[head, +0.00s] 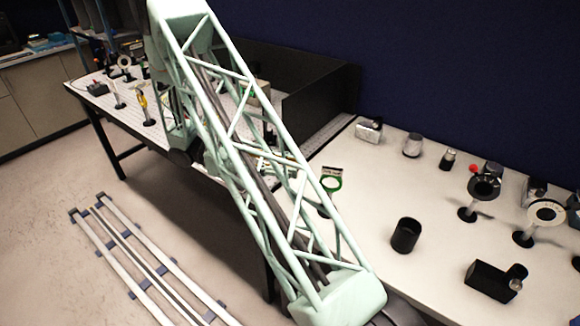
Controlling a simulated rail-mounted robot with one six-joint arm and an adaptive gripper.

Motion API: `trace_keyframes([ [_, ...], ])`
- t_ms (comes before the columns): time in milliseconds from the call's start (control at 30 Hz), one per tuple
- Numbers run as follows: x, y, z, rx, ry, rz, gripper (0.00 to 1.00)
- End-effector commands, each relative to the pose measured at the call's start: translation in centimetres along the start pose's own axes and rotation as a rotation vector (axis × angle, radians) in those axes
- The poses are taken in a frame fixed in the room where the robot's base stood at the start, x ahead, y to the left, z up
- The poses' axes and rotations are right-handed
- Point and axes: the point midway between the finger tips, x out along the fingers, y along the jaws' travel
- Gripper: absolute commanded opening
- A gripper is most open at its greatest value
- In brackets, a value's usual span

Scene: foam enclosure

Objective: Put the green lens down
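A green ring (331,183), which looks like the green lens, shows just right of my lattice arm. A dark piece with pale marks sits at its top, and part of a dark round base shows below it. The ring appears upright over the white table (370,215), close to the arm in the picture. The arm hides part of this area, so I cannot tell what supports the ring. My gripper does not show clearly; it is out of sight or hidden behind my arm.
A black cylinder (405,235), a black block (491,281) and mounted round optics (484,187) (546,214) stand on the white table. A perforated bench (120,105) with a black enclosure wall (320,98) lies behind my arm. Floor rails (140,255) run at lower left.

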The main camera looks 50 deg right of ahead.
Motion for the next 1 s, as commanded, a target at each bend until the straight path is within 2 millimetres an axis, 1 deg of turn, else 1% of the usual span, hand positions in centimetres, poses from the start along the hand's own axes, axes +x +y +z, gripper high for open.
trace_keyframes([
  [300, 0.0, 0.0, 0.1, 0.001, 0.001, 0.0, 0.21],
  [467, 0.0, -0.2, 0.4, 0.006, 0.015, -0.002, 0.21],
  [667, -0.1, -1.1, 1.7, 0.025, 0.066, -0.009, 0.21],
  [1000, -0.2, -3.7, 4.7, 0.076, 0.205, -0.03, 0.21],
])
